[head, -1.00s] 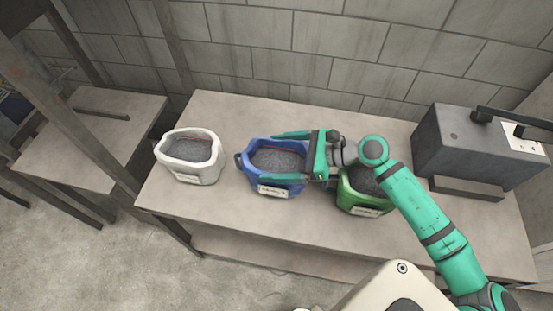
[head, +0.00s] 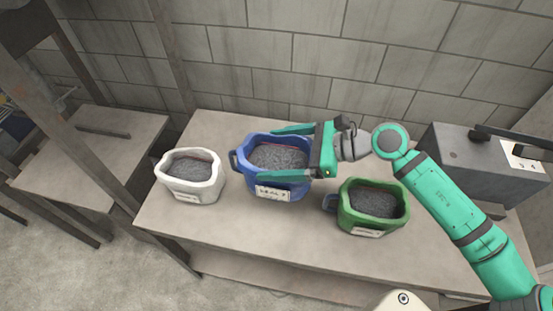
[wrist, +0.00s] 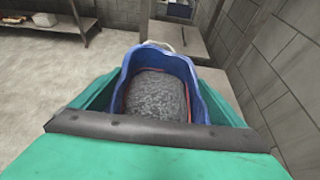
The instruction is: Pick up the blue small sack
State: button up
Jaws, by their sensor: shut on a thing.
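The blue small sack (head: 277,187) is open at the top and full of grey grains, with a white label on its front. My gripper (head: 284,152) is green and shut on the sack, one finger along its back side and one along its front. The sack looks raised above the table, though the exact height is hard to tell. In the wrist view the sack (wrist: 190,70) sits upright between the two fingers, its rim and grey filling showing beyond my palm (wrist: 160,140).
A white sack (head: 190,190) stands to the left and a green sack (head: 372,218) to the right on the table (head: 240,230). A grey machine (head: 470,165) stands at the table's right end. A block wall (head: 300,60) rises behind. A lower side table (head: 90,155) is at the left.

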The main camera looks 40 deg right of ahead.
jog(key=shift+r, duration=2.5)
